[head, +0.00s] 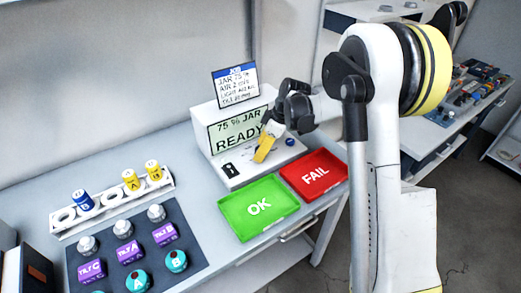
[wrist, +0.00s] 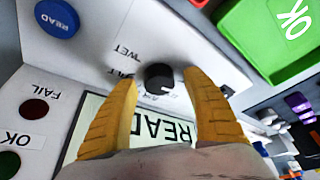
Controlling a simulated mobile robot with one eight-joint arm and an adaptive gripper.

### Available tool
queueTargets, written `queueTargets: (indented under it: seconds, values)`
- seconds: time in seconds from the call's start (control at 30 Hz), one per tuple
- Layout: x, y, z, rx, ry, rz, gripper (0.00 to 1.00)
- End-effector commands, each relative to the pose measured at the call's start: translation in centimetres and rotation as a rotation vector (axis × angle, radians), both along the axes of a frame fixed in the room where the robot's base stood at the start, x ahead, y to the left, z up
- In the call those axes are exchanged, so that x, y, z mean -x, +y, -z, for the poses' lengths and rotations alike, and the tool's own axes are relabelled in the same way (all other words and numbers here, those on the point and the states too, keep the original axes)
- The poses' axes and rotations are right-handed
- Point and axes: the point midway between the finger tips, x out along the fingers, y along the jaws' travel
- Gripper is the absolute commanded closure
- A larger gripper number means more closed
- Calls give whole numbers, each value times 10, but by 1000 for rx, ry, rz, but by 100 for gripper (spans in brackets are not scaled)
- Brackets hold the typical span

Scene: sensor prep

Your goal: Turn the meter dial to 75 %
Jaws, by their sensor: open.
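The white meter (head: 208,130) stands on the bench, its screen (head: 238,130) reading "75 % JAR READY". In the wrist view the black meter dial (wrist: 160,77) sits on the white panel, with a light pointer mark and small labels around it, one reading "WET". My gripper (wrist: 158,80) is open, one yellow finger on each side of the dial, with gaps showing. In the head view my gripper (head: 264,150) is at the meter's front panel and hides the dial. The exact pointer setting is too small to read.
A job card (head: 235,86) stands on the meter. A blue READ button (wrist: 57,18), a red button (wrist: 33,112) and a green one (wrist: 8,163) are on the panel. Green OK (head: 238,212) and red FAIL (head: 302,186) trays lie in front. A rack (head: 108,207) of vials stands left.

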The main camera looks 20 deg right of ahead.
Motion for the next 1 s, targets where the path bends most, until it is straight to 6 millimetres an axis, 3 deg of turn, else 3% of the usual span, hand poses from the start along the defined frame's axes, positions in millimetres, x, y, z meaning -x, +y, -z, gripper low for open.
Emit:
queueTargets:
  seconds: [0.17, 0.6, 1.0]
  values:
    - [3, -7, -17, 0, 0, 1, 43]
    - [18, -37, -98, 0, 0, 1, 43]
    - [21, -41, -111, 0, 0, 0, 43]
